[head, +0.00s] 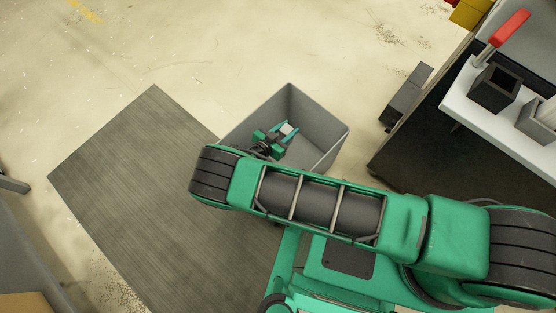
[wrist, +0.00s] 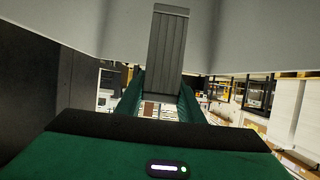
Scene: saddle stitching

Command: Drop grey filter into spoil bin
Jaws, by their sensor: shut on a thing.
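The grey filter (wrist: 168,48) is a ribbed, dark grey block, held between the two green fingers of my gripper in the wrist view. In the head view, my gripper (head: 283,134) shows over the open top of the grey spoil bin (head: 325,132), towards its left side, with a small grey part of the filter (head: 287,129) between the fingers. Pale grey wall surfaces, apparently the bin's, fill the top of the wrist view. My arm hides the bin's near side. How deep the filter sits relative to the rim is hard to tell.
A grey ribbed mat (head: 140,185) lies on the floor left of the bin. A white bench (head: 510,135) with a dark square container (head: 495,87) and a red-handled tool (head: 509,28) stands at the right. The pale floor behind the bin is clear.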

